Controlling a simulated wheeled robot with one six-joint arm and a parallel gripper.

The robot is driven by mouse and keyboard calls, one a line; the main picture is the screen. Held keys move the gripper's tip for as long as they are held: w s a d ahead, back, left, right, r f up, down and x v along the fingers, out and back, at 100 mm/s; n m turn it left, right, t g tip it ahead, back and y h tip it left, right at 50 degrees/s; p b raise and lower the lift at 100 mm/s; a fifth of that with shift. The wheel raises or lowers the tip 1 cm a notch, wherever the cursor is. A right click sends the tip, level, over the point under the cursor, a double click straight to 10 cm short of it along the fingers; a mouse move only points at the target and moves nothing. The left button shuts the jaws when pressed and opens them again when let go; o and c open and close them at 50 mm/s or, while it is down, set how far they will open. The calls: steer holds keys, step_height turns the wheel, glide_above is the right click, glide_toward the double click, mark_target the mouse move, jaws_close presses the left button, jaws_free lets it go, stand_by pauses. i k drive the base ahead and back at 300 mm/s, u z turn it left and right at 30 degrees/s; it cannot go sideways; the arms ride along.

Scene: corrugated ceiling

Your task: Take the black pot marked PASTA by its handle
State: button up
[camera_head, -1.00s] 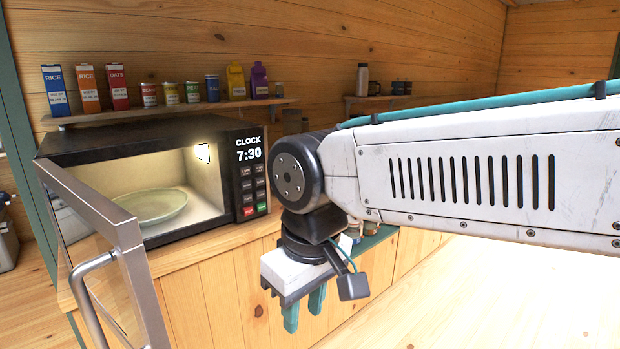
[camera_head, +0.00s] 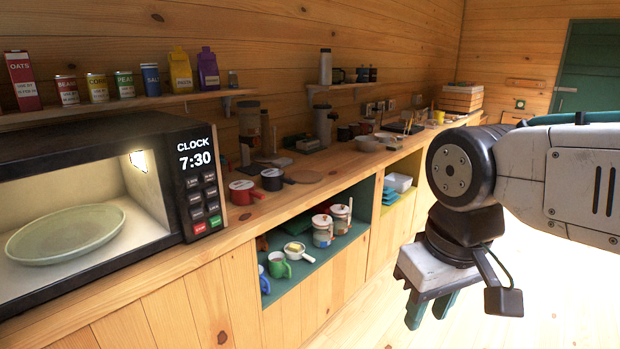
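A small black pot (camera_head: 272,180) stands on the wooden counter, just right of the microwave and beside a red pot (camera_head: 243,193). Its short handle points to the right. Any lettering on it is too small to read here. My gripper (camera_head: 432,308) hangs at the lower right of the head view, in front of the cabinets and well apart from the pot. Its two teal fingers point down with a gap between them. Nothing shows between them.
An open lit microwave (camera_head: 195,215) with a plate (camera_head: 66,234) inside stands at the left. A coffee grinder (camera_head: 250,128) stands behind. Clear floor lies at the right.

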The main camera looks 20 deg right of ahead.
mark_target(273, 180)
steer(key=z, duration=0.5)
steer(key=i, duration=0.6)
steer(key=z, duration=0.55)
steer(key=i, duration=1.1)
steer(key=u, duration=0.4)
